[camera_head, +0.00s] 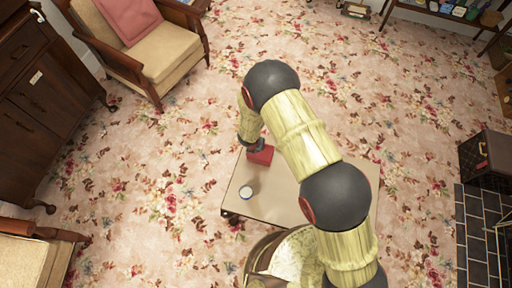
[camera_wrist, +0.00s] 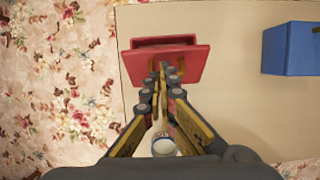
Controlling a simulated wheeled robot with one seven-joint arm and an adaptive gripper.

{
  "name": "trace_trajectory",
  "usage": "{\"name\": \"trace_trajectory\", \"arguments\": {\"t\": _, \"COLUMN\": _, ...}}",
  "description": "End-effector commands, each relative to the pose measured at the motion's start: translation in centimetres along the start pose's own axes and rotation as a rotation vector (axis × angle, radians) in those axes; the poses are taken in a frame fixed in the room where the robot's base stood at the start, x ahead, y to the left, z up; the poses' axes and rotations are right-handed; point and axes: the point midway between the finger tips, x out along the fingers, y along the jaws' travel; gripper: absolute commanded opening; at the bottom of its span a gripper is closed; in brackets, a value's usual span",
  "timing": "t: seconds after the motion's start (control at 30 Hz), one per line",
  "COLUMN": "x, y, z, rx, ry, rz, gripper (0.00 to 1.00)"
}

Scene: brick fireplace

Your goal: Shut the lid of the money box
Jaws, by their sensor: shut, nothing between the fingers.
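The red money box (camera_head: 262,156) is on the far left part of the small table (camera_head: 230,193). In the wrist view the red box (camera_wrist: 143,62) shows a broad red panel towards me and a dark opening behind its upper edge. The panel looks like the lid, standing open, but I cannot tell its exact angle. My gripper (camera_wrist: 163,68) is shut and empty, with its fingertips in front of the panel. I cannot tell whether they touch it. In the head view my gripper (camera_head: 255,147) is over the box and partly hides it.
A blue box (camera_wrist: 289,50) is on the table right of the red box. A small white can (camera_head: 246,192) stands on the table; it also shows between my fingers in the wrist view (camera_wrist: 163,147). An armchair (camera_head: 160,52) and dark cabinet (camera_head: 45,90) stand beyond open carpet.

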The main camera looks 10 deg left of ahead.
Motion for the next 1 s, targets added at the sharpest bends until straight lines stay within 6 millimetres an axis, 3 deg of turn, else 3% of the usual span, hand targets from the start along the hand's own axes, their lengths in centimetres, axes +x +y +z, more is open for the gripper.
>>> {"name": "trace_trajectory", "arguments": {"t": 1.0, "x": 0.6, "y": -0.1, "z": 1.2, "rx": 0.000, "ry": 0.000, "rz": 0.000, "gripper": 0.00}}
